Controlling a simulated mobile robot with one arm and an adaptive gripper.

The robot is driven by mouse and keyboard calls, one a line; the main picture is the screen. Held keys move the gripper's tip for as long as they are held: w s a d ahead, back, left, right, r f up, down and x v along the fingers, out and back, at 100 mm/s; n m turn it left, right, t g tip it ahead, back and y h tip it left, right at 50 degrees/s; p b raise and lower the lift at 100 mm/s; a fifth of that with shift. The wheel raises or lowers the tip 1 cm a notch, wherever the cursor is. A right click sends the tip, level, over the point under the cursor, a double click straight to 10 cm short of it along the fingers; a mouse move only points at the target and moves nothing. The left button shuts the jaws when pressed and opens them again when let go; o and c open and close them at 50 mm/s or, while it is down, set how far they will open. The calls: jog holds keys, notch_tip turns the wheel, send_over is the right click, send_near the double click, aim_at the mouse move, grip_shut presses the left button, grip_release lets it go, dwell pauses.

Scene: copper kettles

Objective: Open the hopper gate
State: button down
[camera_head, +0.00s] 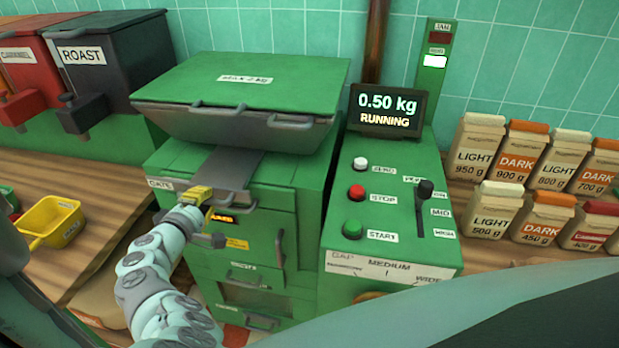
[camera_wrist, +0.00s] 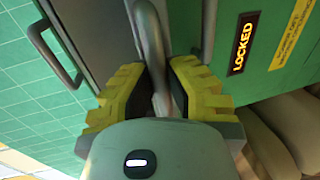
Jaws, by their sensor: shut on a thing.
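The green hopper (camera_head: 248,88) has a label on its lid and sits on a green machine. A flat grey gate plate (camera_head: 228,168) sticks out from under the hopper toward my arm, near the "GATE" label (camera_head: 160,184). My gripper (camera_head: 203,196), with yellow fingers, is at the plate's front end. In the wrist view my gripper (camera_wrist: 158,92) is shut on a grey bar handle (camera_wrist: 150,45), with one finger on each side. My fingers hide part of the handle.
The display (camera_head: 388,110) reads "0.50 kg RUNNING". Below it are white, red and green buttons and a lever (camera_head: 422,193). A "LOCKED" sign (camera_wrist: 243,43) is on the green front beside my gripper. A yellow scoop (camera_head: 50,222) lies left; labelled bags (camera_head: 495,210) stand right.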

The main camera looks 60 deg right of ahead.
jog(key=shift+f+v, duration=0.2)
jog(key=shift+v, duration=0.8)
jog(key=c, duration=0.9)
grip_release()
jog(key=shift+c, duration=0.2)
jog(key=shift+a, duration=0.1)
jog(key=v, duration=1.2)
jog(key=shift+f, duration=0.15)
